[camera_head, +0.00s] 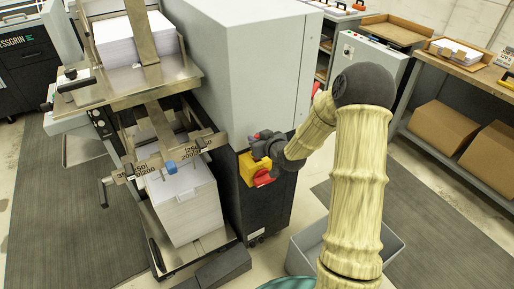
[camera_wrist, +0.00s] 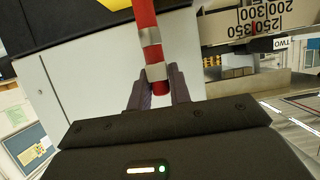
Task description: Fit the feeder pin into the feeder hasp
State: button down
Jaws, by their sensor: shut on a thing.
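My gripper (camera_head: 262,146) is in front of the dark lower side of the grey feeder cabinet. In the wrist view my gripper (camera_wrist: 158,76) is shut on a red rod with silver bands, which I take to be the feeder pin (camera_wrist: 143,15). The rod runs up out of the top of that view, so its far end is hidden. A yellow block with a red part (camera_head: 255,168) is on the cabinet side just below my gripper in the head view. The hasp cannot be made out clearly, and I cannot tell whether the pin touches it.
The grey cabinet (camera_head: 250,60) stands close beside my gripper. To its left are a scale bar (camera_head: 130,172) with a blue knob and a paper stack (camera_head: 185,205). A grey bin (camera_head: 305,250) is on the floor beneath my arm. A shelf with cardboard boxes (camera_head: 440,125) stands at right.

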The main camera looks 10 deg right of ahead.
jog(key=shift+f+p, duration=0.3)
jog(key=shift+f, duration=1.8)
jog(key=c, duration=1.3)
grip_release()
jog(key=shift+s, duration=0.1)
jog(key=b+v, duration=0.2)
jog(key=v, duration=1)
jog(key=shift+r, duration=0.1)
